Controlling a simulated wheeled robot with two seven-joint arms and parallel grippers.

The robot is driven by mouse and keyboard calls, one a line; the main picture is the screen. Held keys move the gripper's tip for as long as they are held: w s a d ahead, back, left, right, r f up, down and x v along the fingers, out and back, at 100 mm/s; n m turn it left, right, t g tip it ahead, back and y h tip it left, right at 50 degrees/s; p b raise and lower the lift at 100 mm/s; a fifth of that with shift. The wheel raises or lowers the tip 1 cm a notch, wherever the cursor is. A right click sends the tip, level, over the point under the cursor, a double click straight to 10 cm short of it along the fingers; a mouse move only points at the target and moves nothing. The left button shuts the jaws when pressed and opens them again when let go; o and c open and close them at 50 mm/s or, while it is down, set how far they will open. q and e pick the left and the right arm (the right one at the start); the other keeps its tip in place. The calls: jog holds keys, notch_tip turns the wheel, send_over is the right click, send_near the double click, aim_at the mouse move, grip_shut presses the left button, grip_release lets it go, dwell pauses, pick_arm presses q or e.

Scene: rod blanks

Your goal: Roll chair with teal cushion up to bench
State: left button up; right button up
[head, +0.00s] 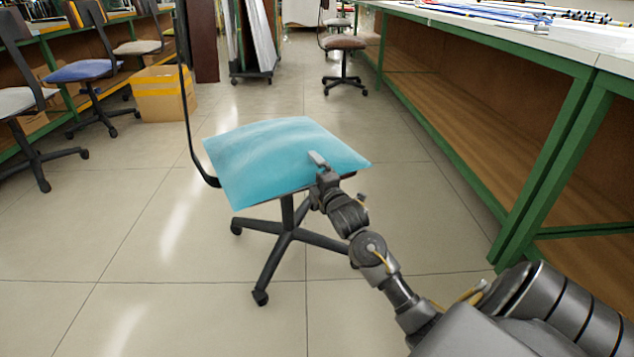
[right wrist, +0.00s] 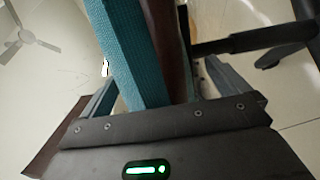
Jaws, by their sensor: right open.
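The chair with the teal cushion (head: 280,155) stands in the middle of the floor in the head view. It has a black five-arm caster base and a thin black back support on its left. My right gripper (head: 320,164) is at the cushion's right near edge, one finger above it. In the right wrist view, the teal cushion (right wrist: 128,55) and the brown seat board run between the open fingers (right wrist: 165,88); firm contact cannot be seen. The bench (head: 560,50) with green legs and a pale top runs along the right. My left gripper is out of view.
Other chairs, one with a blue seat (head: 80,71), stand at the left by a cardboard box (head: 161,93). A brown-seated chair (head: 343,43) stands farther back near the bench. A panel rack (head: 252,40) stands behind. Floor between teal chair and bench is clear except my arm.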

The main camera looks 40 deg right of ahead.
jog(key=c, duration=2.1)
jog(key=shift+o, duration=0.2)
jog(key=shift+a, duration=0.1)
